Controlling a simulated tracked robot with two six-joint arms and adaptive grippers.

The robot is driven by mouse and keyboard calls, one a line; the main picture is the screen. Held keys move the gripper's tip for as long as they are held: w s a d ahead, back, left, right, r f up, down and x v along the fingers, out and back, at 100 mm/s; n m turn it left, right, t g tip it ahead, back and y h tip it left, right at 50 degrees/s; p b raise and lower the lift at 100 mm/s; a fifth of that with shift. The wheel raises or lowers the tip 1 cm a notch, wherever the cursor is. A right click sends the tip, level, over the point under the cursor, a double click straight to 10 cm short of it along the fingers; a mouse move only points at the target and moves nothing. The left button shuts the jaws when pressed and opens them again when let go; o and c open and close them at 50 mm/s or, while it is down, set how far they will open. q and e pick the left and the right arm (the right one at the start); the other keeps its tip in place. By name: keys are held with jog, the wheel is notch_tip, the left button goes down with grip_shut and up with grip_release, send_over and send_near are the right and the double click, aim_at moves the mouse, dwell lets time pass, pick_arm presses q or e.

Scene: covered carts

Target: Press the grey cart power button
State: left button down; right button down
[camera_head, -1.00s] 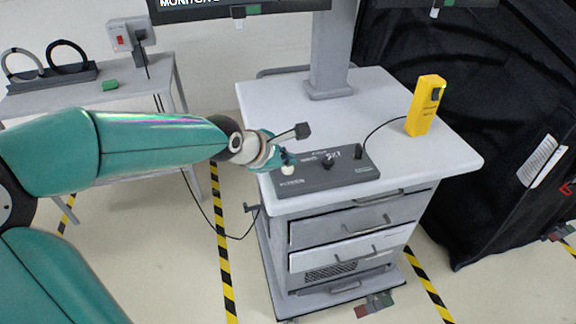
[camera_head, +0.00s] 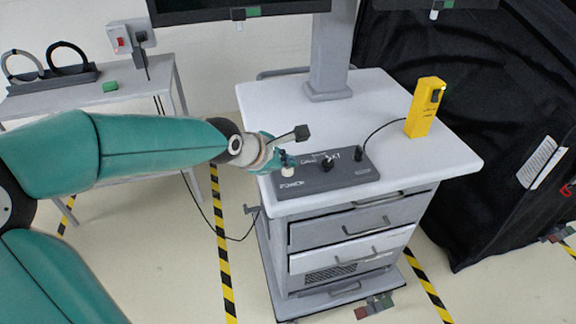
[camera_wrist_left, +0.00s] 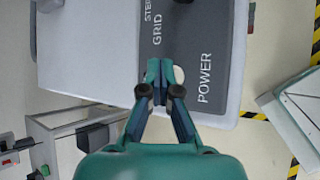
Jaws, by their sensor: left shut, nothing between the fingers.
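The grey cart (camera_head: 440,160) stands in the middle of the head view, with a dark control panel (camera_head: 335,180) at its front left edge. The round white power button (camera_head: 287,172) is at the panel's left end. In the left wrist view the button (camera_wrist_left: 179,74) sits beside the POWER label (camera_wrist_left: 204,80), partly hidden by a fingertip. My left gripper (camera_head: 284,159) is shut and empty, its tips at the button; it also shows in the left wrist view (camera_wrist_left: 160,70). I cannot tell whether it touches. My right gripper is out of view.
A yellow handheld device (camera_head: 424,108) stands at the cart top's right, with a cable to the panel. A monitor (camera_head: 240,10) is on the cart's post. A side table (camera_head: 60,97) is at the left, a black covered cart (camera_head: 470,190) at the right.

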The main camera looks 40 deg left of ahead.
aim_at(286, 171)
pick_arm(q)
notch_tip(286, 171, up, 6)
jog(key=p, duration=0.5)
jog(key=shift+r, duration=0.1)
dwell(0.7)
